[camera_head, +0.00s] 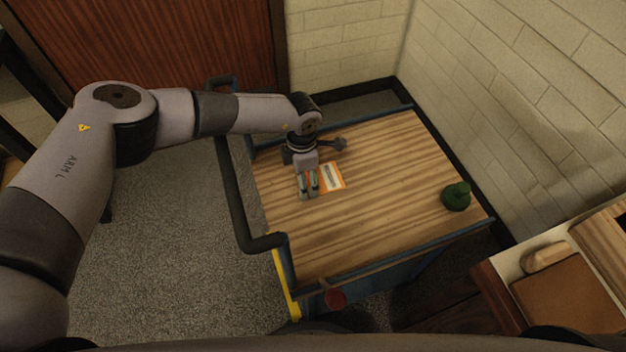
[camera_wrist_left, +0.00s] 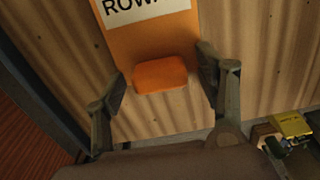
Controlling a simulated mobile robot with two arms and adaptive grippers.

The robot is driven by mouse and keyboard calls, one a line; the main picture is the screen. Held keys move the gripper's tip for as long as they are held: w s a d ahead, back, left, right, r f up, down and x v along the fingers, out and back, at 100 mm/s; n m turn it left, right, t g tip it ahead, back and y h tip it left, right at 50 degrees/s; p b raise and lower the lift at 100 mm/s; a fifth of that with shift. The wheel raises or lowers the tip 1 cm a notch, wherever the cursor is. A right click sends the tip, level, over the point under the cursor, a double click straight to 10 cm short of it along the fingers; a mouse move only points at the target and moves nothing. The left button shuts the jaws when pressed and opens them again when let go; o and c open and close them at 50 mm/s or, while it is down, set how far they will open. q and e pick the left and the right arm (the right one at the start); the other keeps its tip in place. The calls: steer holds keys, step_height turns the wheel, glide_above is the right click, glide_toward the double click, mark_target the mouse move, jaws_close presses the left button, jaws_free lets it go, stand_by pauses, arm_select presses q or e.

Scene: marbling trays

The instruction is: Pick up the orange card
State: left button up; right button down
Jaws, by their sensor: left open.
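The orange card (camera_head: 331,177) with a white label lies flat on the wooden top of a cart. In the left wrist view the card (camera_wrist_left: 150,40) shows dark letters beginning "ROW" on its label, cut off by the top edge. A raised, rounded orange block (camera_wrist_left: 160,75) sits at its near part. My left gripper (camera_head: 308,188) is over the near left side of the card. In the wrist view its open fingers (camera_wrist_left: 163,85) stand on either side of the block, with a gap to each side. My right gripper is not in view.
The cart top (camera_head: 370,220) is mostly bare. A green object (camera_head: 456,196) stands near its right corner. A dark handle rail (camera_head: 232,200) runs along the left side. A block wall (camera_head: 500,100) rises behind. A yellow item (camera_wrist_left: 290,125) shows at the wrist view's lower right.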

arm_select(q)
steer(key=shift+c, duration=0.4)
steer(key=c, duration=1)
steer(key=shift+o, duration=0.2)
steer(key=shift+r, duration=0.1)
